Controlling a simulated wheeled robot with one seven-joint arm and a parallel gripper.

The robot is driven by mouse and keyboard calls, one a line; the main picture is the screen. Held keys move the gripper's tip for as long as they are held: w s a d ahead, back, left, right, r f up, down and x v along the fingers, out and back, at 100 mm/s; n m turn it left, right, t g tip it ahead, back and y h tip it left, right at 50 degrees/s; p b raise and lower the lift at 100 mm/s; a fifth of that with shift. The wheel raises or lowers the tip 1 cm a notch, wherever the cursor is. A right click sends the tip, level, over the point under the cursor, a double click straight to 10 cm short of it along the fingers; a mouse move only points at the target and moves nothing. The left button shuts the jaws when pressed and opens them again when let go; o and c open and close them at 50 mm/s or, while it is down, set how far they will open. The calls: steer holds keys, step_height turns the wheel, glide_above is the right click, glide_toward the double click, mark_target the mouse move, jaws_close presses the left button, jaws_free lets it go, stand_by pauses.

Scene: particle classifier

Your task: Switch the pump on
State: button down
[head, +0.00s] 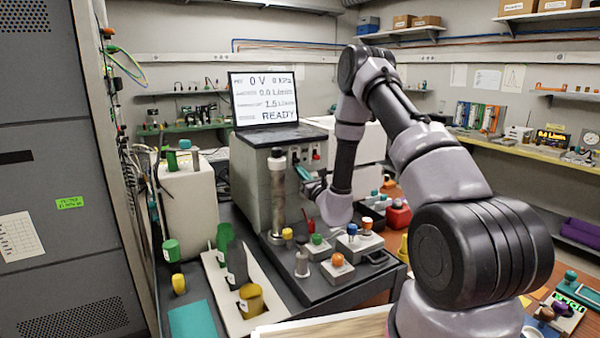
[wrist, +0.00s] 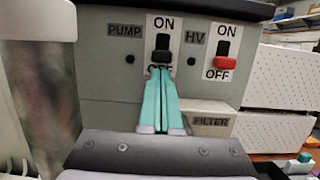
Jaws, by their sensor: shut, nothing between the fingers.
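The pump switch (wrist: 162,52) is a black lever on a white plate marked ON above and OFF below, next to the PUMP label (wrist: 125,31) in the wrist view. Its lever tip hangs toward OFF, much like the HV lever beside it. My gripper (wrist: 160,72) has teal fingers, closed together and empty. Its tips are just below the pump lever and cover part of OFF. I cannot tell whether they touch the lever. In the head view my gripper (head: 304,173) is at the switch face of the grey machine (head: 253,185).
The HV switch (wrist: 222,52), with a red tip, is close to the right, pointing to OFF. A FILTER label (wrist: 210,121) is below. The screen (head: 265,98) reads 0 V and READY. Knobbed blocks (head: 337,270) and a metal cylinder (head: 278,195) stand in front of the machine.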

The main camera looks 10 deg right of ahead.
stand_by(0.3)
steer(key=shift+r, duration=1.45)
steer(key=shift+f, duration=0.1)
